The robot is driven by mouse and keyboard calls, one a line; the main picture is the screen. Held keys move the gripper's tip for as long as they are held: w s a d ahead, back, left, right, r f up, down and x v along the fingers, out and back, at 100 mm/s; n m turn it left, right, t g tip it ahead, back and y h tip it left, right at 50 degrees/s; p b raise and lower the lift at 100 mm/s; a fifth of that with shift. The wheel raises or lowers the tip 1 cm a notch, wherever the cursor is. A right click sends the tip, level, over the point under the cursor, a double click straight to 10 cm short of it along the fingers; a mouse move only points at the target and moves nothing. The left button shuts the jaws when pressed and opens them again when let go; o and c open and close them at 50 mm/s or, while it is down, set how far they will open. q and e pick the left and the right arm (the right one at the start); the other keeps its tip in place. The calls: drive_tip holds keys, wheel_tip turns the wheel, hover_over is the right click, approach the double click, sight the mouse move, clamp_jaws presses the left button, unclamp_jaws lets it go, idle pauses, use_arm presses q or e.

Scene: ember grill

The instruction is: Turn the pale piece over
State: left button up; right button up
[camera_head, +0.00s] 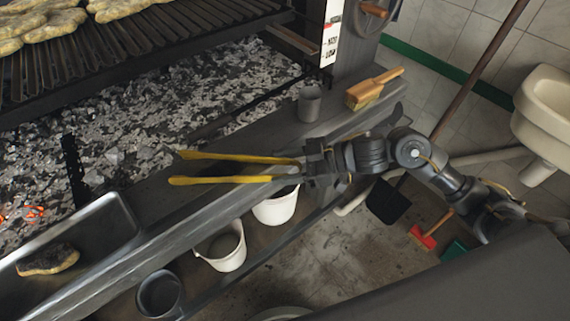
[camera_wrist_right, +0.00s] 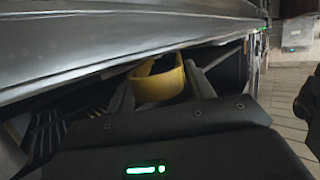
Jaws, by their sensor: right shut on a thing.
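My right gripper (camera_head: 308,168) is shut on the yellow tongs (camera_head: 225,180) near their right end. The tongs' two arms point left over the grey ledge, spread apart and with nothing between them. In the right wrist view the tongs' curved yellow end (camera_wrist_right: 160,84) sits between my fingers. Several pale pieces (camera_head: 45,24) lie on the grill grate at top left, partly cut off by the frame; which one is the task's pale piece I cannot tell. One piece with a dark charred top (camera_head: 48,260) lies in the metal tray at lower left. My left gripper is not in view.
The grate (camera_head: 130,40) stands over a bed of ash, with glowing embers (camera_head: 22,214) at left. The metal tray (camera_head: 115,225) is at lower left. A grey cup (camera_head: 309,103) and a wooden brush (camera_head: 364,95) stand on the ledge. White buckets (camera_head: 276,207) sit below it.

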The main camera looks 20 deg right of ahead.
drive_tip(key=shift+o, duration=0.4)
drive_tip(key=shift+c, duration=0.4)
drive_tip(key=o, duration=0.7)
drive_tip(key=v, duration=1.1)
drive_tip(key=shift+b, duration=0.45)
